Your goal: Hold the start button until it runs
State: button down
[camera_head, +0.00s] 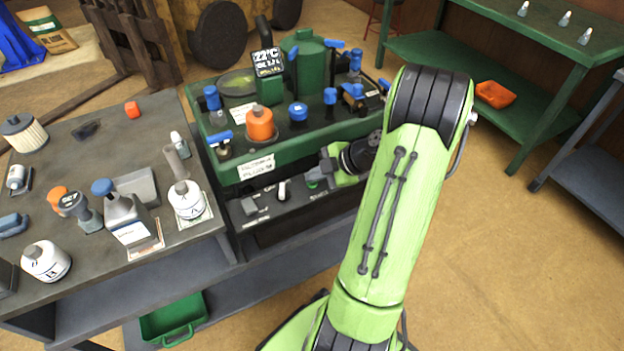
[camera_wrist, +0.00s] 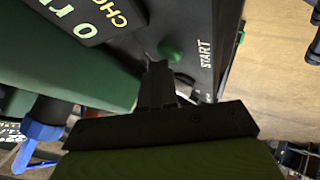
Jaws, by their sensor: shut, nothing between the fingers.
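The green start button (camera_wrist: 171,50) is on a dark panel beside the white word START (camera_wrist: 206,53) in the wrist view. In the head view the button (camera_head: 312,182) is small and partly covered by my gripper. My gripper (camera_head: 326,165) is at the front of the green machine (camera_head: 230,172). In the wrist view my gripper's fingers (camera_wrist: 156,68) are shut and empty, with their tips right beside the button. I cannot tell whether they touch it.
A grey bench (camera_head: 100,290) with bottles and tools stands at left. A green table (camera_head: 440,55) stands at back right; the floor at right is clear.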

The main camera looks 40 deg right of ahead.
aim_at(315, 184)
jog(key=shift+r+p, duration=0.35)
jog(key=shift+r, duration=0.5)
jog(key=shift+r+p, duration=1.3)
jog(key=shift+r, duration=1.25)
